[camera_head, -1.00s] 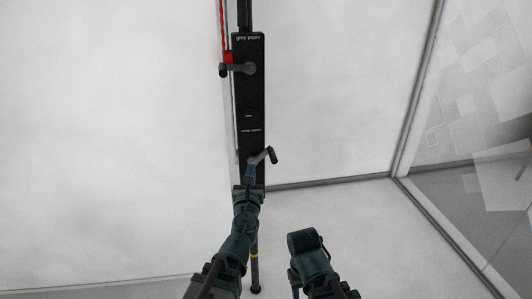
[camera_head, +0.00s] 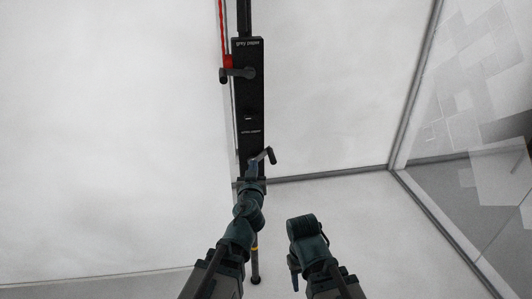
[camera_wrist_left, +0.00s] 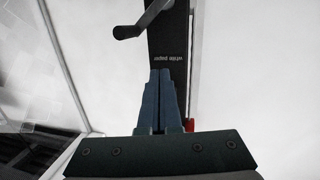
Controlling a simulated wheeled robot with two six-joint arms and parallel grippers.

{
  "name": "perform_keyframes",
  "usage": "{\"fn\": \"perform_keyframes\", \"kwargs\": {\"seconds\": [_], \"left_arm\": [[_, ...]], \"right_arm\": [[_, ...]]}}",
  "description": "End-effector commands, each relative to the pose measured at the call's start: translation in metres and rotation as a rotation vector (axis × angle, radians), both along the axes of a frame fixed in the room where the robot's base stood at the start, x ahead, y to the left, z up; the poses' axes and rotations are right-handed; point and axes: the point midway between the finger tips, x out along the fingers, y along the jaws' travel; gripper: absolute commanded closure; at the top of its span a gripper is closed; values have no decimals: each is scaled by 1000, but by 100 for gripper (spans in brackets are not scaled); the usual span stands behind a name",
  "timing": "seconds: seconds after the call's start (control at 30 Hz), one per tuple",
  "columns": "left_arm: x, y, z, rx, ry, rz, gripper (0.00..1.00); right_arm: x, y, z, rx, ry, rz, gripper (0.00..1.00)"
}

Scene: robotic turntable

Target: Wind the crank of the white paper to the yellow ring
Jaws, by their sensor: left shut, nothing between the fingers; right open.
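The white paper's crank (camera_head: 265,157) sticks out from the lower part of a black upright panel (camera_head: 252,100), with its handle to the right. It also shows at the top of the left wrist view (camera_wrist_left: 135,27), apart from the fingers. My left gripper (camera_head: 252,167) is shut and empty, close to that crank in the head view and partly overlapping its base; I cannot tell whether they touch. Its blue fingers (camera_wrist_left: 160,82) lie together below the white paper label. A yellow ring (camera_head: 255,248) is on the pole below the panel, partly hidden by my left arm. My right gripper (camera_head: 295,280) hangs open and apart.
The grey paper's crank (camera_head: 238,73) sits higher on the panel, with a red part (camera_head: 228,61) and red line beside it. A large white sheet fills the left. A glass wall (camera_head: 470,160) stands at the right.

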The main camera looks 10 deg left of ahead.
Motion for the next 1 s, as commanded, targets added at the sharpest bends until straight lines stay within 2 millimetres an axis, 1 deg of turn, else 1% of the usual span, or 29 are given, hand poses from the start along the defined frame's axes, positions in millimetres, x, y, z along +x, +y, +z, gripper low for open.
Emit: {"fn": "perform_keyframes", "kwargs": {"seconds": [0.03, 0.1, 0.2, 0.3, 0.4, 0.53, 0.77, 0.87, 1.0], "left_arm": [[0, -1, 4, -141, -5, 13, 100], [0, -2, 5, -335, -13, 33, 100], [0, -4, 6, -565, -22, 59, 100], [0, -5, 7, -735, -28, 80, 100], [-1, -5, 7, -840, -32, 95, 100], [-1, -6, 6, -896, -35, 102, 100], [3, -6, 5, -899, -35, 102, 100], [10, -5, 4, -898, -35, 102, 100], [27, -4, 1, -898, -36, 102, 100]], "right_arm": [[0, 0, 6, 0, 0, 0, 50], [0, 0, 9, 0, 0, 0, 50], [0, 0, 13, 0, 0, 0, 50], [0, 0, 15, 0, 0, 0, 50], [0, 0, 16, 0, 0, 0, 50], [0, 0, 16, 0, 0, 0, 50], [0, 0, 15, 0, 0, 0, 50], [0, 0, 14, 0, 0, 0, 50], [0, 0, 11, 0, 0, 0, 50]]}}
